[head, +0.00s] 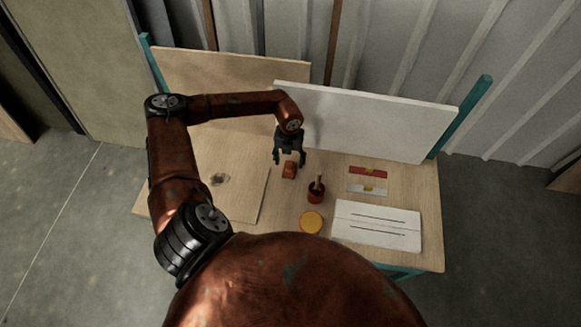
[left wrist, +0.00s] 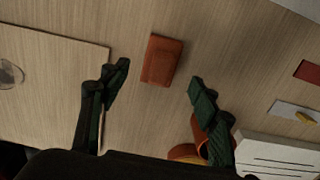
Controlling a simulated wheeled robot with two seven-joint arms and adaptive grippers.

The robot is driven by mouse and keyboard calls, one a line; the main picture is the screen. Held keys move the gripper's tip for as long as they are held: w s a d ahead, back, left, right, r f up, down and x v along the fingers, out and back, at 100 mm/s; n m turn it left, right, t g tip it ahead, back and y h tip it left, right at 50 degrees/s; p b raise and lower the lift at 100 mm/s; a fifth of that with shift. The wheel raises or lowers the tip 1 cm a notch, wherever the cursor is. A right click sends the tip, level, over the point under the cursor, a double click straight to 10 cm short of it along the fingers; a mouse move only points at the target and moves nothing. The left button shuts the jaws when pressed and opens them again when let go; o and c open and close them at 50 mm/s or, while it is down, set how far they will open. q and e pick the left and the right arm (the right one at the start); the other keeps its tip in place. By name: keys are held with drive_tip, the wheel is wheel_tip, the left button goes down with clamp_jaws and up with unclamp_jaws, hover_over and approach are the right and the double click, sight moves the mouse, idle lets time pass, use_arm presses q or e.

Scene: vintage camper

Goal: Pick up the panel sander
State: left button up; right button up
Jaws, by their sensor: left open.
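The panel sander looks to be the small orange-red block (head: 289,170) on the wooden table. It also shows in the left wrist view (left wrist: 162,60), lying flat with a raised smaller part on top. My left gripper (head: 289,162) is open and empty, pointing down over the block. In the left wrist view its fingertips (left wrist: 160,75) are spread to either side of the block's near end, with clear gaps; the block lies mostly beyond them. The exact height above the table is hard to tell. My right gripper is not in view.
A reddish-brown pot (head: 316,196) with a handle sticking out and a yellow-topped round tin (head: 311,222) stand close by. A red scraper (head: 368,170), a pale one (head: 367,189) and a white slotted panel (head: 376,227) lie right. A thin board (head: 235,205) lies left; upright panels (head: 365,118) stand behind.

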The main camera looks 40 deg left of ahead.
sight(289, 165)
use_arm(q)
wheel_tip(289, 165, down, 4)
drive_tip(key=shift+w+f, duration=0.1)
drive_tip(key=shift+f, duration=0.05)
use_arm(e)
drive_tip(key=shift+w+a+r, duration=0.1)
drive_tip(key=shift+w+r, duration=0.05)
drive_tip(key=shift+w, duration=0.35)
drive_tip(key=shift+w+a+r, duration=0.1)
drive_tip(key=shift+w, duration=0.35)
use_arm(q)
drive_tip(key=shift+c, duration=0.2)
drive_tip(key=c, duration=1.1)
drive_tip(key=shift+c, duration=0.8)
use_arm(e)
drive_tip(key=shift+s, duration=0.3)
